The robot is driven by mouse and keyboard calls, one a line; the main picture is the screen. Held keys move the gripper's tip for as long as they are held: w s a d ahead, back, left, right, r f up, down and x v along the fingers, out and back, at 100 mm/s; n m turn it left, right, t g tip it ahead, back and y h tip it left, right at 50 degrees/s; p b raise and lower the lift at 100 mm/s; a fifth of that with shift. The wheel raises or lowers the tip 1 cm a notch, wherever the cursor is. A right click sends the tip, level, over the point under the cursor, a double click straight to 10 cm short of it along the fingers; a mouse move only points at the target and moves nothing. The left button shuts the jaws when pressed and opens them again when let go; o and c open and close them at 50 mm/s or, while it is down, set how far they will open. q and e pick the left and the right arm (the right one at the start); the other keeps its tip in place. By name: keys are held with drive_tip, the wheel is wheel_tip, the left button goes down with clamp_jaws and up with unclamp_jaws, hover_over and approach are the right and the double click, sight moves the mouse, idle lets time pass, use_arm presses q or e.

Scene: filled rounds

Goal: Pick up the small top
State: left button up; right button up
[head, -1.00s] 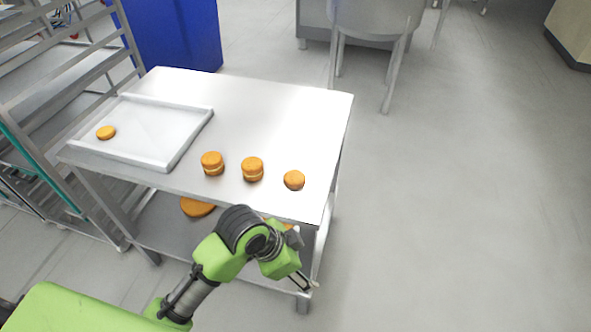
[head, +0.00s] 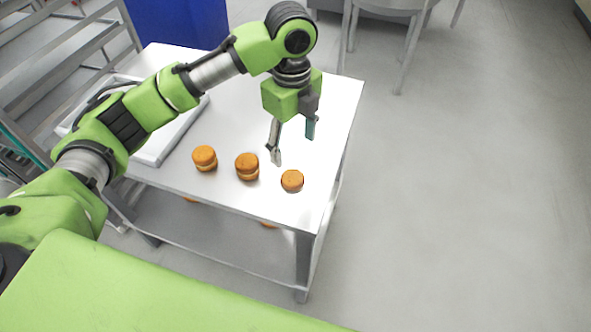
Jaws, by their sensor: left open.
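Two orange-brown rounds, each looking like a stack with a pale band, stand on the metal table: the left round (head: 204,158) and the middle round (head: 247,167). A lower, single-looking orange round (head: 292,181) lies to their right near the front edge. I cannot tell for sure which piece is the small top. My left gripper (head: 293,147) is open, pointing down, above and just behind the right round, apart from it and empty. My right gripper is not seen.
The metal table (head: 330,110) has bare room behind the rounds and at its right. A lower shelf (head: 215,232) has orange pieces barely showing. A rack (head: 60,60) stands at the left, a blue bin (head: 180,22) behind. Open floor lies to the right.

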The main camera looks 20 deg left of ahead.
use_arm(q)
drive_tip(key=p, duration=0.1)
hover_over(293, 177)
drive_tip(key=f, duration=0.6)
drive_tip(key=shift+s+f, duration=0.35)
drive_tip(key=shift+w+f+p, duration=0.2)
drive_tip(key=shift+f+p, duration=0.3)
drive_tip(key=shift+f, duration=1.1)
drive_tip(key=shift+w+f+p, duration=0.15)
drive_tip(key=shift+f+p, duration=0.3)
drive_tip(key=shift+f, duration=1.1)
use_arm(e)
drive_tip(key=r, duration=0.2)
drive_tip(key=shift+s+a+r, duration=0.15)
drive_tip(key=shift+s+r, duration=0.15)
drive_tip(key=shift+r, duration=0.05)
use_arm(q)
drive_tip(key=c, duration=0.9)
